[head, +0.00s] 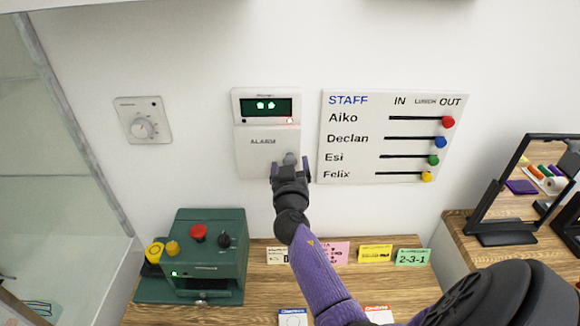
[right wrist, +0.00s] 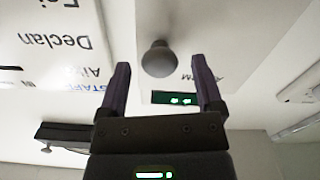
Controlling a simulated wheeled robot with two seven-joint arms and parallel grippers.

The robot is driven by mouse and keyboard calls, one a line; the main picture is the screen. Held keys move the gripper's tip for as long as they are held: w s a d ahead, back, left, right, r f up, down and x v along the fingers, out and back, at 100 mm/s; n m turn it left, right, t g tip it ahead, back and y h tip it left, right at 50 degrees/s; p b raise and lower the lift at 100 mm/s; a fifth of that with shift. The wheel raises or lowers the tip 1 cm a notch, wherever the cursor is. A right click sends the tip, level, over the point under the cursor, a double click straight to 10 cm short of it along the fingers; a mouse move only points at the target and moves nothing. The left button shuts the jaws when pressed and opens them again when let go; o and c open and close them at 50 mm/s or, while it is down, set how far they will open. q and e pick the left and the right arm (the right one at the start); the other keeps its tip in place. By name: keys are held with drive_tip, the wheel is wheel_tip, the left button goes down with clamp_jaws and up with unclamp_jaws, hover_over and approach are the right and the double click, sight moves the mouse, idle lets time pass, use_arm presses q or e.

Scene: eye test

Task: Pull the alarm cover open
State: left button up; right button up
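The alarm box (head: 238,110) is a white panel on the wall with a lit green display (head: 266,107) at the top. Its cover (head: 258,160), marked ALARM, looks closed below the display. A grey round knob (head: 290,158) sits at the cover's lower right. My right gripper (head: 290,169) is open in front of the knob, a finger on each side. In the right wrist view, which is upside down, the knob (right wrist: 159,58) shows between the fingertips (right wrist: 160,66) with gaps on both sides. I cannot tell how deep it sits between them. My left gripper is not in view.
A staff board (head: 360,158) with coloured sliders hangs close right of the alarm. A dial plate (head: 142,120) is on the wall at left. A green machine (head: 205,258) and several coloured cards (head: 375,253) stand on the wooden counter below. A mirror (head: 520,190) stands at right.

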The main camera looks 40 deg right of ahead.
clamp_jaws()
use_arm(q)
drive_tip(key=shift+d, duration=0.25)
